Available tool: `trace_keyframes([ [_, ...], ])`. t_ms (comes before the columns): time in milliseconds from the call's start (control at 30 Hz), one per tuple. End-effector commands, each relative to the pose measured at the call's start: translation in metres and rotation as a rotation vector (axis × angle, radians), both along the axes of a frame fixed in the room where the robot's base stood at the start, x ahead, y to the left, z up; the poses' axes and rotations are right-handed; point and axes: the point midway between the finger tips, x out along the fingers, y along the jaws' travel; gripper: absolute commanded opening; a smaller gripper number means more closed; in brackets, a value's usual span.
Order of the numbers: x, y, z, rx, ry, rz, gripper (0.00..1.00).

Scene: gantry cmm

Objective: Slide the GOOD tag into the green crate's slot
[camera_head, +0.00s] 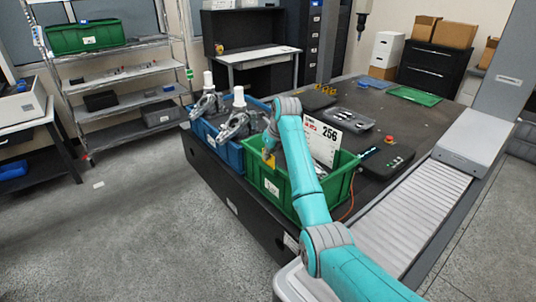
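The green crate (341,190) sits near the front edge of the dark table, with a white label (271,188) on its front-left wall. A small yellow tag-like piece (269,160) shows at that wall's upper rim, just below my gripper (268,150). Its wording is too small to read, so I cannot tell if it is the GOOD tag. I cannot tell whether the piece is held or touches the crate. My gripper points down at the crate's left end; its fingers are too small to make out. My arm hides part of the crate, and the slot cannot be made out.
A blue crate (228,153) with metal parts stands left of the green one. A white sign (321,139) reading 256 stands behind the green crate. A black control box with a red button (389,139) lies to the right. A grey tray (347,119) lies farther back.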

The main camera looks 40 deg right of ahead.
Motion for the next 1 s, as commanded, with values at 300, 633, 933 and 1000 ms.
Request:
trace_keyframes([
  [300, 0.000, 0.000, -0.001, 0.000, 0.000, 0.000, 0.00],
  [633, 0.000, 0.000, -0.009, 0.000, 0.000, 0.000, 0.00],
  [933, 0.000, 0.000, -0.012, 0.000, 0.000, 0.000, 0.00],
  [1000, 0.000, 0.000, -0.012, 0.000, 0.000, 0.000, 0.00],
])
